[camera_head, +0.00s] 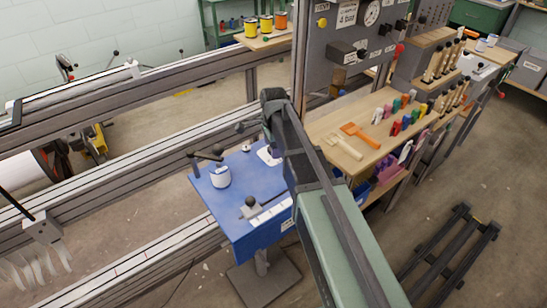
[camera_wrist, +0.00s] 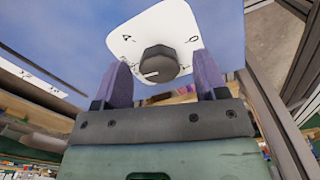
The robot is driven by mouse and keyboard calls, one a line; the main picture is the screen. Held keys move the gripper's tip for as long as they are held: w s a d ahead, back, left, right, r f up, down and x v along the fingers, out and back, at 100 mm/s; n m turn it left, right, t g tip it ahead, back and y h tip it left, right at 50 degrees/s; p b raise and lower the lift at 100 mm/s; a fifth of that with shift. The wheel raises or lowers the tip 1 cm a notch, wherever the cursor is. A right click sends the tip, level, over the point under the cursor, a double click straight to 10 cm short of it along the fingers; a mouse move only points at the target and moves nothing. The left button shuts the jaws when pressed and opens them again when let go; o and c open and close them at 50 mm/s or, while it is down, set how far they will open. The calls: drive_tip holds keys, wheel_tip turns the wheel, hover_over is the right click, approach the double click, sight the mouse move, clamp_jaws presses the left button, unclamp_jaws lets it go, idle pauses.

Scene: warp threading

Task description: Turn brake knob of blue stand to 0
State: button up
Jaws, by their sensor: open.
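The blue stand (camera_head: 235,230) is at the middle of the head view. A white dial plate (camera_head: 264,155) lies on its top, partly covered by my arm. In the wrist view the dial plate (camera_wrist: 180,22) carries a dark faceted brake knob (camera_wrist: 158,62). A white line on the knob points to the lower left of that picture. A 4 stands on the plate's left and a mark like a 0 on its right. My gripper (camera_wrist: 160,66) is open, with one purple finger on each side of the knob. I cannot tell whether the fingers touch it.
The stand's top also bears a crank handle (camera_head: 206,155), a white drum (camera_head: 220,176) and a dark knob (camera_head: 251,203) beside a white scale. Metal rails (camera_head: 120,165) run along the left. A wooden bench (camera_head: 365,125) with small tools is on the right.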

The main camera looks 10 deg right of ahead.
drive_tip(key=c, duration=0.9)
